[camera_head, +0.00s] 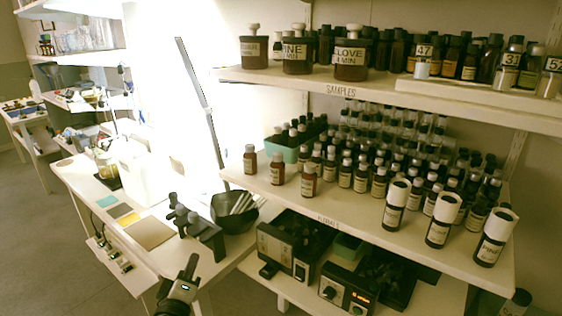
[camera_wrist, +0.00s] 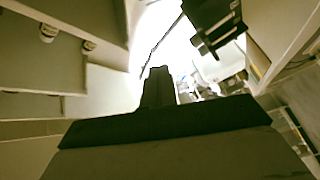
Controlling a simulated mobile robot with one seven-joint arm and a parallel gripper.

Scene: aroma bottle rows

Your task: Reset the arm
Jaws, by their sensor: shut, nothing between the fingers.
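My gripper (camera_head: 190,265) shows at the bottom of the head view, left of centre, with its dark fingers together and pointing up. It is empty. It is in front of the lower bench, apart from the shelves and bottles. In the wrist view my gripper (camera_wrist: 158,75) is a dark shape with its fingers closed, with nothing held between them.
Shelves (camera_head: 342,91) with many brown bottles fill the right side. White-capped bottles (camera_head: 395,203) stand along the middle shelf's edge. A black bowl (camera_head: 236,222), a black rack (camera_head: 200,232) and heater boxes (camera_head: 290,250) are near my gripper. Open floor (camera_head: 50,250) lies at left.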

